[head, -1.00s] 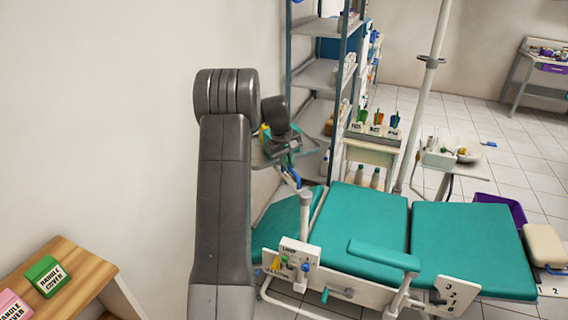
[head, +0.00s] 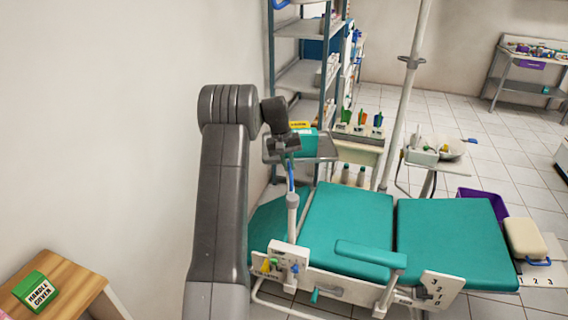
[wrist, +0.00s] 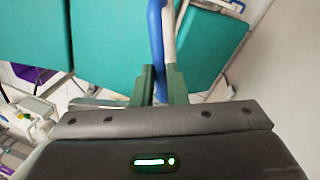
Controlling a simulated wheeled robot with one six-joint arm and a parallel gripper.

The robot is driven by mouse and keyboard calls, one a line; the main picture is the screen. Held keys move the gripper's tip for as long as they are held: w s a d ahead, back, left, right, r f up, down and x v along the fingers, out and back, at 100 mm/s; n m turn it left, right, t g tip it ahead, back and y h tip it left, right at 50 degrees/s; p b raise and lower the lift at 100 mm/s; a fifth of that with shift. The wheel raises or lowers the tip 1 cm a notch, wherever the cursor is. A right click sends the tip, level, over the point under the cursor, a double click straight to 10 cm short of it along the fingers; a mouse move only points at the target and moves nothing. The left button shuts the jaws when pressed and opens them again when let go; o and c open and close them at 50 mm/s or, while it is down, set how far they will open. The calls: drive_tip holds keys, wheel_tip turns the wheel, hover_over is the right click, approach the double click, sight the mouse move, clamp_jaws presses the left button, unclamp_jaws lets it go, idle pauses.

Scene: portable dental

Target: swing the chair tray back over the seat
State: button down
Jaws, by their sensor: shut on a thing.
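The grey chair tray (head: 325,150) is behind the teal chair's head end in the head view, with a teal box with a yellow part (head: 304,138) on it. It is not over the seat (head: 348,220). A blue handle (head: 291,177) rises from the white post (head: 292,203) beside the chair. My gripper (head: 288,148) is by the tray's near edge, its fingertips partly hidden. In the wrist view, my gripper (wrist: 160,88) is shut on the blue handle (wrist: 155,35), between its green fingers.
A shelf rack (head: 298,70) stands behind the tray. A white pole (head: 405,95) and a small side table (head: 437,158) stand beyond the chair. A wooden table (head: 65,290) is at lower left, by the bare wall. A purple bin (head: 485,203) is at right.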

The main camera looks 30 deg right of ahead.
drive_tip(key=shift+s+d+r+m+g+p, duration=0.15)
drive_tip(key=shift+s+d+m, duration=0.2)
drive_tip(key=shift+d+m, duration=0.35)
drive_tip(key=shift+s+d+f+m+g+p, duration=0.15)
drive_tip(key=shift+s+d+m, duration=0.15)
drive_tip(key=shift+d+m, duration=0.35)
drive_tip(key=shift+s+d+r+m+g+p, duration=0.15)
drive_tip(key=shift+s+d+m, duration=0.25)
drive_tip(key=shift+m, duration=0.45)
drive_tip(key=shift+s+d, duration=0.1)
drive_tip(key=shift+d, duration=0.05)
drive_tip(key=c, duration=1.5)
unclamp_jaws()
drive_tip(key=shift+o, duration=0.2)
drive_tip(key=b+v, duration=0.1)
drive_tip(key=v, duration=1.2)
drive_tip(key=shift+d+r, duration=0.15)
drive_tip(key=shift+r, duration=0.15)
